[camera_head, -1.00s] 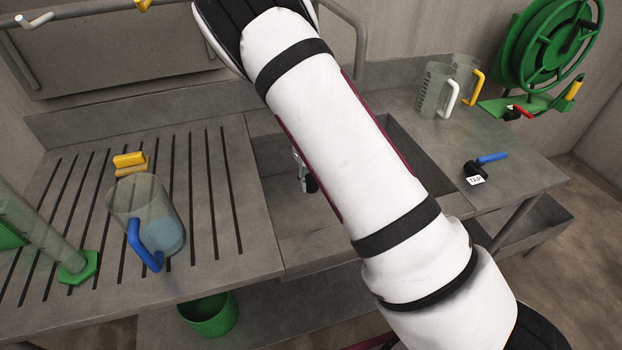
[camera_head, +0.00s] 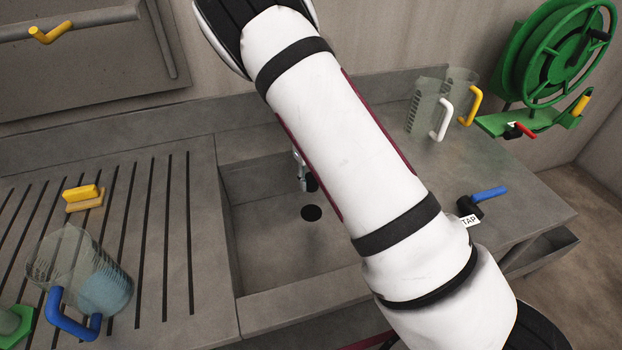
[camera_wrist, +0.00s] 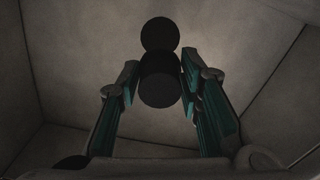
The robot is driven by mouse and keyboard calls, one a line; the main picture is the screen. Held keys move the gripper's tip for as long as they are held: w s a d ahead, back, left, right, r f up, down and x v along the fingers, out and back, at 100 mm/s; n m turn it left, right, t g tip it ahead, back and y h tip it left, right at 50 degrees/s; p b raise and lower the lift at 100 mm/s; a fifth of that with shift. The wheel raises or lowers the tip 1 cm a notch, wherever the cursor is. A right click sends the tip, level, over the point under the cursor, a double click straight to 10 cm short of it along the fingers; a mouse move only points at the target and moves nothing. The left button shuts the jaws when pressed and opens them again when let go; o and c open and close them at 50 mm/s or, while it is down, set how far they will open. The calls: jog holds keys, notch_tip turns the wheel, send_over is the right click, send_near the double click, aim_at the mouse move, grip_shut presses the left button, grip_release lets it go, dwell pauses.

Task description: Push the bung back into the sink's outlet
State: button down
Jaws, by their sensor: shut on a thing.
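My gripper (camera_wrist: 159,76) is shut on the bung (camera_wrist: 159,88), a short black cylinder between its two fingers in the wrist view. The outlet (camera_wrist: 160,35) shows there as a dark disc just above the bung in the picture. In the head view the outlet (camera_head: 311,212) is a dark round hole in the floor of the grey sink (camera_head: 265,245). A small part of my gripper (camera_head: 301,172) shows beside my arm, with the black bung (camera_head: 312,183) at its tip, apart from the hole. The right part of the sink is hidden behind my arm.
A clear jug (camera_head: 80,265) with blue liquid and a yellow block (camera_head: 82,193) stand on the slotted drainer at left. Two more jugs (camera_head: 428,105), (camera_head: 455,90), a black tap with a blue lever (camera_head: 488,194) and a green hose reel (camera_head: 548,55) are at right.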

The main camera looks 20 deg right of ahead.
jog(key=b, duration=0.3)
send_over(311, 213)
jog(key=shift+f, duration=4.05)
jog(key=shift+f+b, duration=0.35)
jog(key=shift+b, duration=0.05)
jog(key=shift+d+f+b, duration=0.1)
jog(key=shift+f+b, duration=0.65)
jog(key=shift+f, duration=0.55)
jog(key=c, duration=1.1)
grip_release()
jog(key=shift+o, duration=0.2)
jog(key=shift+r, duration=0.1)
